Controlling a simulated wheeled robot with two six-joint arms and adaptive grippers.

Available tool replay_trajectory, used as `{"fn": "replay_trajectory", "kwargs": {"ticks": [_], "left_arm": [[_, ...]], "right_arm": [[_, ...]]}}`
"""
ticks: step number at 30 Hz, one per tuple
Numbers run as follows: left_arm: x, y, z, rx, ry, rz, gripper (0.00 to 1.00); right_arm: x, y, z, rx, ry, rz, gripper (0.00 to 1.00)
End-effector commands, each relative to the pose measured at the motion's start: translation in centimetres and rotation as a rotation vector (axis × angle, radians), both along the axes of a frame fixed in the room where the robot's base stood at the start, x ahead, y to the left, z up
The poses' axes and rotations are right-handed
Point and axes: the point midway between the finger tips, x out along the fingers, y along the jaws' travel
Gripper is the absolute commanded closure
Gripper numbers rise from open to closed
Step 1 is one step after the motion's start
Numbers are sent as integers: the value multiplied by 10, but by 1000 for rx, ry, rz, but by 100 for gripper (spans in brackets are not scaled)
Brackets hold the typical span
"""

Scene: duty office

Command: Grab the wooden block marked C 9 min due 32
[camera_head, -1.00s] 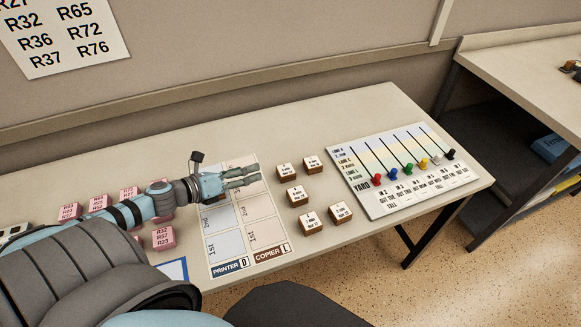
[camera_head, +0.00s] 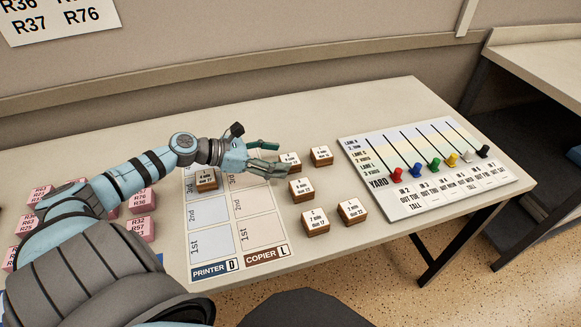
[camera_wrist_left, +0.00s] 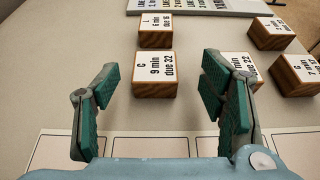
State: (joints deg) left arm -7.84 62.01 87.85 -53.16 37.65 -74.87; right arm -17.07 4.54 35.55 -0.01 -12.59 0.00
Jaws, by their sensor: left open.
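The wooden block marked C 9 min due 32 (camera_wrist_left: 153,74) has a white labelled top and brown wooden sides. It stands on the table straight ahead in the left wrist view, between the lines of my fingers. In the head view the same block (camera_head: 290,158) is partly hidden by my fingers. My left gripper (camera_head: 282,157) is open and empty, with its fingers spread on the near side of the block. In the left wrist view the open fingers (camera_wrist_left: 160,85) have the block just beyond their tips, with no visible contact. My right gripper is not in view.
An L block (camera_wrist_left: 155,32) stands close behind the C block. Other wooden blocks (camera_head: 301,189) stand nearby to the right. One block (camera_head: 206,180) lies on the printer/copier sheet (camera_head: 263,231). A yard board (camera_head: 405,200) with coloured pegs and pink blocks (camera_head: 140,229) flank the area.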

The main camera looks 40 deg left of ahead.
Motion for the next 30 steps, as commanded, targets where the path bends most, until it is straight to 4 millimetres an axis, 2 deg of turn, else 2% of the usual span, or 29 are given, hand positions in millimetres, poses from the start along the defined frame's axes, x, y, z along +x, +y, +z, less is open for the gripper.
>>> {"fn": "replay_trajectory", "kwargs": {"ticks": [6, 9, 16, 25, 30], "left_arm": [[31, -12, -19, -8, -4, 2, 35], [41, -20, -23, -6, -1, 1, 35], [43, -21, -25, 0, 2, -1, 37], [43, -21, -25, 0, 2, -1, 85], [42, -21, -25, 0, 2, -1, 87]], "right_arm": [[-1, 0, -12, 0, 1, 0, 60], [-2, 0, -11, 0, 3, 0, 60], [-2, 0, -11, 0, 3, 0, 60], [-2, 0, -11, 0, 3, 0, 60], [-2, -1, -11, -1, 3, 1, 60]]}}
